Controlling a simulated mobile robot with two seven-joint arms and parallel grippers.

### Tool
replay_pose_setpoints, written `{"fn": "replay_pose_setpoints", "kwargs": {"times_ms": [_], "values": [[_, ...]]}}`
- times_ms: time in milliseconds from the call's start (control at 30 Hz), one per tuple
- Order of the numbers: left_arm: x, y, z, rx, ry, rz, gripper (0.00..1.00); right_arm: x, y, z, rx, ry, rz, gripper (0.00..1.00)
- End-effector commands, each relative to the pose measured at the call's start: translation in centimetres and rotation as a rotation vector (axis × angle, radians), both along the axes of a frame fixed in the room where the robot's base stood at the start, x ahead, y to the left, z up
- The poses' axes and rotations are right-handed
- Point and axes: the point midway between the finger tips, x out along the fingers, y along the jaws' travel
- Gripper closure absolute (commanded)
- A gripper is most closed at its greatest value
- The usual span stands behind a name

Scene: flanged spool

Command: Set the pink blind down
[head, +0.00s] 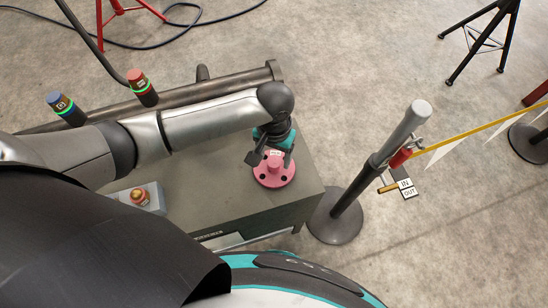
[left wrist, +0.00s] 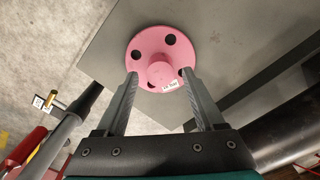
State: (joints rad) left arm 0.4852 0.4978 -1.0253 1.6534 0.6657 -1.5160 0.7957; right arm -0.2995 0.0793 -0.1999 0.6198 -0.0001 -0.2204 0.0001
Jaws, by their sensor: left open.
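The pink blind (head: 273,170) is a round flange with several dark bolt holes and a hub in its middle. It rests flat on the grey-green bench top (head: 215,180), near the right corner. My left gripper (head: 270,159) is over its far side, pointing down. In the left wrist view the pink blind (left wrist: 160,60) lies beyond the two fingers (left wrist: 160,82), which are spread apart on either side of its hub. The fingers look clear of the hub. A small white label shows on the blind. My right gripper is not in view.
A dark pipe spool (head: 190,94) lies along the bench's back edge. A blue-capped item (head: 64,107) and a red-capped item (head: 141,86) stand by it. A barrier post (head: 365,170) stands right of the bench.

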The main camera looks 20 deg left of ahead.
Motion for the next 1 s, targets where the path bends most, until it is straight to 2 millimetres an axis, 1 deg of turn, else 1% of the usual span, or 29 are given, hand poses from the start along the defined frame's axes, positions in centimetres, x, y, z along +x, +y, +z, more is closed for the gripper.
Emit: {"fn": "replay_pose_setpoints", "kwargs": {"times_ms": [33, 200, 300, 400, 500, 633, 867, 1000], "values": [[0.1, 0.0, 1.7, -0.002, -0.003, 0.0, 0.3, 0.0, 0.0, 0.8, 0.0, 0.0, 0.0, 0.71], [0.1, 0.0, 5.3, -0.002, -0.002, -0.001, 0.3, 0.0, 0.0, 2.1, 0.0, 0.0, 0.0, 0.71], [0.1, -0.1, 7.0, -0.002, -0.002, 0.0, 0.3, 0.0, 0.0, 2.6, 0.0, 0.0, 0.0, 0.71], [0.0, 0.0, 8.1, -0.002, 0.0, 0.0, 0.3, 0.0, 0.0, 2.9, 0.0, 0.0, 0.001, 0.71], [0.0, 0.0, 8.7, -0.001, 0.0, 0.0, 0.3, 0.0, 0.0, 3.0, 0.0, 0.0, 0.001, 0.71], [0.0, 0.0, 8.9, 0.0, 0.001, 0.0, 0.3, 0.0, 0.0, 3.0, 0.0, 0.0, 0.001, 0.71], [0.0, 0.0, 8.8, -0.002, 0.001, 0.0, 0.3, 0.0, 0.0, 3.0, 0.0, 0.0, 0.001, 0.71], [-0.4, -0.9, 8.1, -0.036, -0.01, -0.017, 0.3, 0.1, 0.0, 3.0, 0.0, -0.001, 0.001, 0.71]]}}
